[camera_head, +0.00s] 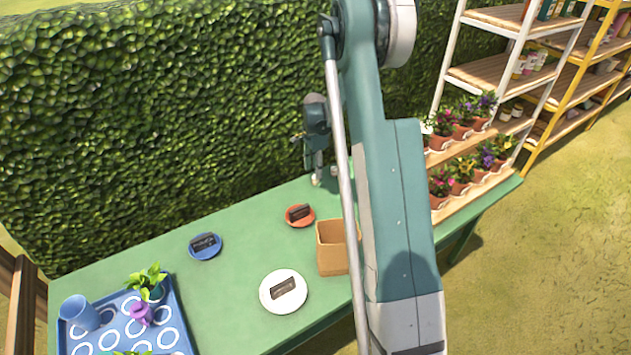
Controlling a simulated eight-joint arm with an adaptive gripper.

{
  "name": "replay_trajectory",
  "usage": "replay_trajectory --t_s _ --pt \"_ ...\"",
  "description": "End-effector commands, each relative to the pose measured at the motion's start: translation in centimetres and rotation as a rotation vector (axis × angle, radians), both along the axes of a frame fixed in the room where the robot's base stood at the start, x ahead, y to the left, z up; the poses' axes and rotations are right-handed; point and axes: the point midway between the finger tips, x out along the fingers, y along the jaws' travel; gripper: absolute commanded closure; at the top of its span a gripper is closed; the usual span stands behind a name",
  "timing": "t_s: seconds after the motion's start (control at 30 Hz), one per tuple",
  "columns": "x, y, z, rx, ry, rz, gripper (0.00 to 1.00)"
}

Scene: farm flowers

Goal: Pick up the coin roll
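I cannot pick out a coin roll for certain. A blue plate (196,255), a small red plate (292,222) and a white plate (271,303) stand on the green table (232,290). Each bears a dark, flat, block-like item: one on the blue plate (205,243), one on the red plate (299,212) and one on the white plate (284,288). My gripper (318,180) points down over the table's back edge, behind the red plate. It is small and partly behind my arm, so its opening is unclear. Small pale spots show at its tips.
A brown open box (331,258) stands right of the white plate, partly behind my arm. A blue tray (180,312) at front left holds a blue cup (80,313) and plants. Potted flowers (461,130) stand at right. A hedge (150,130) borders the back.

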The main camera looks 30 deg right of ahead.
Motion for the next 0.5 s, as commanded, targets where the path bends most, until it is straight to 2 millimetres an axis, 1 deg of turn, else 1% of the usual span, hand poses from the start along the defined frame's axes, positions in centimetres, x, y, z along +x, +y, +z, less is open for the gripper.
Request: replay_trajectory --t_s 0.27,0.37,0.5 --pt "0.0 0.0 -0.1 0.0 0.0 0.0 0.62" --pt "0.0 0.0 -0.6 0.0 0.0 0.0 0.62" --pt "0.0 0.0 -1.9 0.0 0.0 0.0 0.62"
